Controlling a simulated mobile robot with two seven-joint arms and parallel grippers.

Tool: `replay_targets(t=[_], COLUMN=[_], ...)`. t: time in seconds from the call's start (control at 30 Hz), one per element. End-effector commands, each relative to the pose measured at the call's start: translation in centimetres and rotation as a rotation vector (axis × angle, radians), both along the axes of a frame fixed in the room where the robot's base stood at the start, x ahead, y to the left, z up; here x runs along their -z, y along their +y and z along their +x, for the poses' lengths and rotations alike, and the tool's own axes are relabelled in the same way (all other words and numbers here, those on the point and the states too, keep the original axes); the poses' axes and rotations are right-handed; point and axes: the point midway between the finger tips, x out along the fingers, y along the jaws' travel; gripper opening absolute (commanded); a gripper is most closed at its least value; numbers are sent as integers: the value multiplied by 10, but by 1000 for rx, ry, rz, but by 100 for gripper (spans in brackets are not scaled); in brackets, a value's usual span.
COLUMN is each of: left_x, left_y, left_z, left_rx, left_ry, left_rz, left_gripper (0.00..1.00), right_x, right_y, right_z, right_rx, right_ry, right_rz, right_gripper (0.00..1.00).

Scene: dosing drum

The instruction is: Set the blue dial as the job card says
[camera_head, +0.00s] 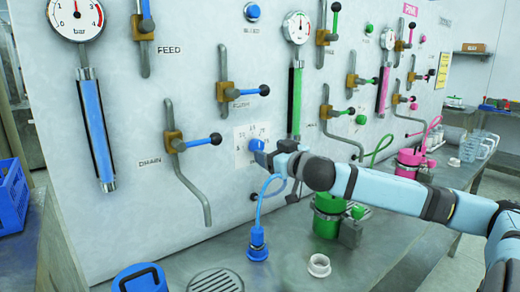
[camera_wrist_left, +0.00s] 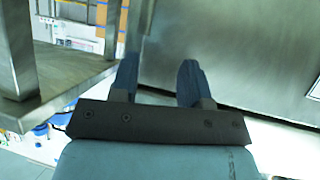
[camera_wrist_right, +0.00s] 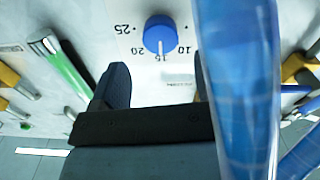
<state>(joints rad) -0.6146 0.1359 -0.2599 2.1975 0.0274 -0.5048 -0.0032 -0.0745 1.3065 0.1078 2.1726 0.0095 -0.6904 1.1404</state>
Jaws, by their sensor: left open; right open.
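The blue dial (camera_head: 257,145) sits on a white scale plate on the panel, left of my right gripper (camera_head: 272,152). In the right wrist view the dial (camera_wrist_right: 160,35) lies ahead of the open fingers, roughly in line with the gap between them, and they appear apart from it. The scale looks upside down there, with 10, 15, 20 and 25 readable. A white mark on the dial appears to point near 15. A yellow card (camera_head: 443,70) hangs far right; its text is too small to read. My left gripper (camera_wrist_left: 158,82) is open and empty, away from the panel.
A blue translucent tube (camera_wrist_right: 235,80) crosses the right wrist view and partly hides the right finger. The drain lever (camera_head: 205,141) is left of the dial. A blue hose fitting (camera_head: 257,246) and green container (camera_head: 328,215) stand below on the steel bench.

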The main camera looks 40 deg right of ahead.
Motion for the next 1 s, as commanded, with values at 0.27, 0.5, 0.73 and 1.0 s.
replay_targets(t=[0.27, 0.5, 0.73, 1.0], left_x=[2, 4, 5, 4], left_y=[1, 2, 3, 3], left_z=[-1, -2, -2, -1], left_rx=[-1, -1, 0, -1], left_ry=[8, 17, 20, 18], left_rz=[7, 12, 15, 15], left_gripper=[43, 43, 43, 43], right_x=[-2, -1, 0, 0], right_y=[-2, -5, -5, -5], right_z=[21, 40, 51, 52], right_rx=[0, 2, -1, -1], right_ry=[-3, -2, 0, 0], right_rz=[2, 4, 2, 1], right_gripper=[70, 70, 70, 70])
